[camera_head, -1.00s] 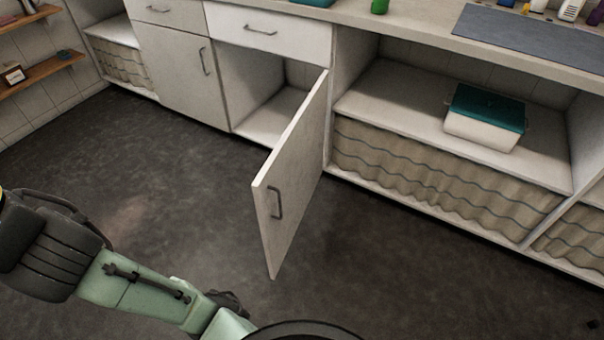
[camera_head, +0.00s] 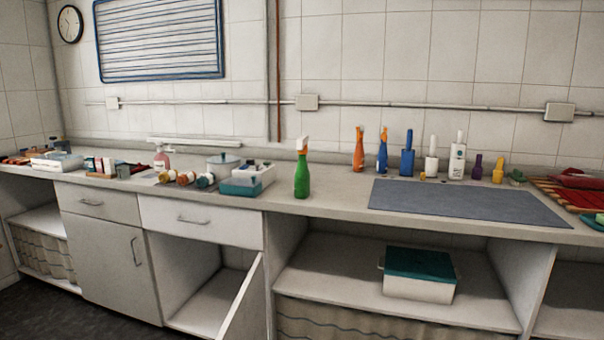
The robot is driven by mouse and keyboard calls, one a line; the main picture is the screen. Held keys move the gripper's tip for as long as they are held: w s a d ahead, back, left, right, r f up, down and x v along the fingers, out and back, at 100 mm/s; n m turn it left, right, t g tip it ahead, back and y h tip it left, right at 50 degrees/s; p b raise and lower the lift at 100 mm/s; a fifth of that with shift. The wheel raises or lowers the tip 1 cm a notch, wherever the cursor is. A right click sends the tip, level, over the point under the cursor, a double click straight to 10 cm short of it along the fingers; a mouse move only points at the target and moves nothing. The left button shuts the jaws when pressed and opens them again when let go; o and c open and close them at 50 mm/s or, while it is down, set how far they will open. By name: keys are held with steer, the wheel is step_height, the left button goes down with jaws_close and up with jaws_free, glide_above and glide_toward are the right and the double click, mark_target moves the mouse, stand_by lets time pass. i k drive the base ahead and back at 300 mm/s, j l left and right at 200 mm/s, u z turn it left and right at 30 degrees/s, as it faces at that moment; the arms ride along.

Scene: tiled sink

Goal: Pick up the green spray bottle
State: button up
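The green spray bottle (camera_head: 302,176) stands upright on the countertop, near its front edge. It has a white and orange spray head. It is left of the grey mat and right of a white and teal container. My gripper is not in the head view now, and no part of my arm shows in it.
A cabinet door (camera_head: 242,300) stands open below the counter, left of the bottle. A grey mat (camera_head: 470,203) lies to the right. Several bottles, including an orange spray bottle (camera_head: 358,150) and a blue one (camera_head: 382,152), stand behind it. A teal-lidded box (camera_head: 418,275) sits on the shelf below.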

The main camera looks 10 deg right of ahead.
mark_target(302, 175)
steer(key=i+l+z, duration=0.25)
steer(key=i+l, duration=2)
steer(key=l, duration=0.1)
